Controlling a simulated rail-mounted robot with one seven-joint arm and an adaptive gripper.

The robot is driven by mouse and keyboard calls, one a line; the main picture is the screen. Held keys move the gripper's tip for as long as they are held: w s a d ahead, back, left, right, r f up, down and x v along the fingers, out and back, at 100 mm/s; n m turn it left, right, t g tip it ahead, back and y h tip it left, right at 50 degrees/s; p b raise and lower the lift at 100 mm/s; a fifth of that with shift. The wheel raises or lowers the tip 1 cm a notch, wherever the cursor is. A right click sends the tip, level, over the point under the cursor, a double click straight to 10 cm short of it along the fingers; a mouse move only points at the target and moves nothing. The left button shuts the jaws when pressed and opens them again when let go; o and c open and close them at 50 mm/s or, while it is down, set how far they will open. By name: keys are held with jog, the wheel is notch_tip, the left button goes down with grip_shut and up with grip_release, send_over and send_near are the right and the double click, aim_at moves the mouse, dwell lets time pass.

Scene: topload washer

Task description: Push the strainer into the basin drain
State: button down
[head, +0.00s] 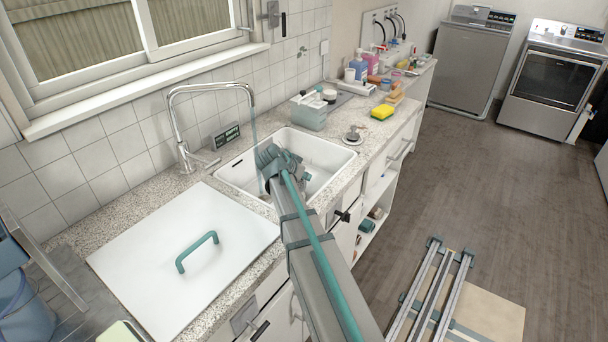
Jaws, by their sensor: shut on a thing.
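The white basin (331,149) is set in the counter, in the middle of the head view. My gripper (290,170) is over or inside the basin, with its fingers mostly hidden behind my wrist and forearm. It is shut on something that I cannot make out. The basin floor and drain are largely covered by my arm. A small round metal piece with a knob (353,134) stands on the counter just right of the basin. It looks like a strainer or plug, but it is too small to be sure.
A chrome tap (171,118) arches behind the basin on the left. A white board with a green handle (197,252) covers the counter at left.

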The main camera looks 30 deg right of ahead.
aim_at(304, 187)
jog(key=shift+f+b, duration=0.6)
jog(key=shift+f, duration=0.6)
jog(key=shift+b, duration=0.65)
dwell(1.0)
jog(key=shift+f+b, duration=0.85)
jog(key=shift+f, duration=0.35)
jog(key=c, duration=1.1)
grip_release()
jog(key=shift+c, duration=0.2)
jog(key=shift+r, duration=0.15)
notch_tip(304, 187, up, 10)
jog(key=shift+f, duration=0.1)
